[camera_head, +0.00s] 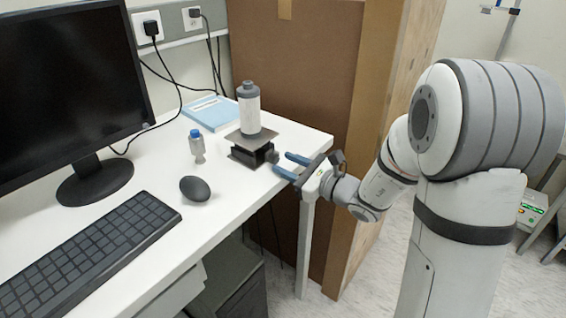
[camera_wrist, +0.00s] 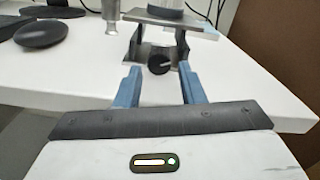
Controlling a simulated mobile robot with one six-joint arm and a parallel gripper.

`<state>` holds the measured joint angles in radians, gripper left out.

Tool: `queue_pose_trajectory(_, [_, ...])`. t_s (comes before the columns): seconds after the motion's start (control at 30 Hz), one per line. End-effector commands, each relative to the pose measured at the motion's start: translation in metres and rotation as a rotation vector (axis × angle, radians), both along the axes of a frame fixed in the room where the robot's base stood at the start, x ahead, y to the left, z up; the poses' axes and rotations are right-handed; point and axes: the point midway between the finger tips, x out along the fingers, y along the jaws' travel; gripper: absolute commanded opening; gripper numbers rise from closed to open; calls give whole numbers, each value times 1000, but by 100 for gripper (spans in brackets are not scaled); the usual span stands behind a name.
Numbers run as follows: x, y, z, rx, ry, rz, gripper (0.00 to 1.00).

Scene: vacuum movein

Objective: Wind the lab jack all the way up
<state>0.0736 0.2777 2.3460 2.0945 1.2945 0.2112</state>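The lab jack (camera_head: 252,148) stands on the white desk near its right end, with a grey top plate and a dark body. A white bottle with a grey cap (camera_head: 249,108) stands on its top plate. In the wrist view the jack (camera_wrist: 170,18) shows with its round black knob (camera_wrist: 159,64) facing me. My gripper (camera_head: 282,164) is at the desk's edge, to the right of the jack. Its two blue fingers are apart and empty in the wrist view (camera_wrist: 158,84), one on either side of the knob's line, with the knob beyond the fingertips.
A small blue-capped bottle (camera_head: 197,147), a mouse (camera_head: 195,188), a keyboard (camera_head: 90,255) and a monitor (camera_head: 70,90) are left of the jack. A blue book (camera_head: 212,112) lies behind. A large brown box (camera_head: 300,75) stands beyond the desk.

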Motion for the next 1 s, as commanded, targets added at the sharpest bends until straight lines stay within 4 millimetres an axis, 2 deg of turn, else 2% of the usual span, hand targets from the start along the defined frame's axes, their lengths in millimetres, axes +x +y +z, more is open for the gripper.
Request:
queue_pose_trajectory(0.13, [7, 10, 0, -1, 1, 1, 36])
queue_pose_trajectory(0.43, [9, 11, 0, -1, 0, -1, 36])
queue_pose_trajectory(0.83, [9, 11, 0, -1, 0, -2, 4])
queue_pose_trajectory(1.0, [10, 10, 2, 31, 43, -3, 4])
